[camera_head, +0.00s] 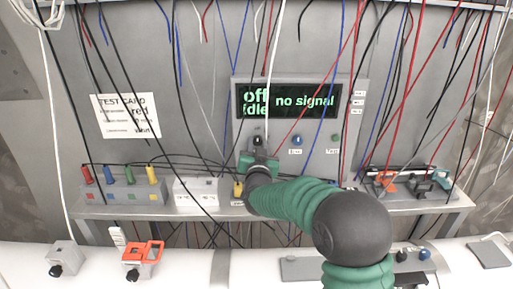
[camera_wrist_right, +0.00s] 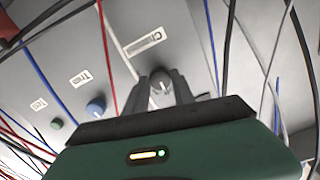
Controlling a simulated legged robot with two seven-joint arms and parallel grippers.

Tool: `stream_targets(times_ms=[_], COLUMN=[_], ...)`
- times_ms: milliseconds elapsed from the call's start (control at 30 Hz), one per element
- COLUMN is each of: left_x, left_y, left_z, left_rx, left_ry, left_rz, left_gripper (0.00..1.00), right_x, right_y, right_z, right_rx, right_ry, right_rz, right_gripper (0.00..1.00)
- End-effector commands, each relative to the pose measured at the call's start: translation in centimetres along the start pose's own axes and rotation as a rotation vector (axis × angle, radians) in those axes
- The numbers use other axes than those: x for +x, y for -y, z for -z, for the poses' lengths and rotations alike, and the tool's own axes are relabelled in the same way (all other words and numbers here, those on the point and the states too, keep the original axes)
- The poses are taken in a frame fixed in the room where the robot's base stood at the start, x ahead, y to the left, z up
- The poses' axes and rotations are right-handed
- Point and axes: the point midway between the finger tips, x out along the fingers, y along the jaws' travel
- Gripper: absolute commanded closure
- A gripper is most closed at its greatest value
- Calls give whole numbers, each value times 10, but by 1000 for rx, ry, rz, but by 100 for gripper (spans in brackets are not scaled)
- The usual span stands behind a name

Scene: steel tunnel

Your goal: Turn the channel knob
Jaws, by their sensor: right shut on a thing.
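The channel knob (camera_head: 258,140) is a small dark knob at the left under the display on the grey instrument panel (camera_head: 358,125). In the right wrist view the knob (camera_wrist_right: 160,85) has a pale pointer mark, and a label starting with "Ch" is beside it. My right gripper (camera_head: 258,155) reaches the panel; in the right wrist view its two grey fingers (camera_wrist_right: 163,88) are shut on the knob, one at each side. The display (camera_head: 290,100) reads "off", "idle" and "no signal". My left gripper is not in view.
A blue knob (camera_head: 297,140) and a green button (camera_head: 335,138) sit to the right on the panel. Many cables hang in front of it. The shelf (camera_head: 415,206) bears a box with coloured plugs (camera_head: 125,190) and a white box (camera_head: 196,191). A test card (camera_head: 125,116) is at left.

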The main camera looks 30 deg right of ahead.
Motion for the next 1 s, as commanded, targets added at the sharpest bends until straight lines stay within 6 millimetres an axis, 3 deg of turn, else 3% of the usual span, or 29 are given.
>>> stream_targets(times_ms=[600,1000], left_x=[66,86], left_y=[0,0], left_z=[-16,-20], left_rx=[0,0], left_ry=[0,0], left_rz=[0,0], left_gripper=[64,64], right_x=[-1,0], right_y=[3,3], right_z=[-4,0], right_rx=[432,627], right_ry=[-2,0], right_rz=[9,7], right_gripper=[100,100])
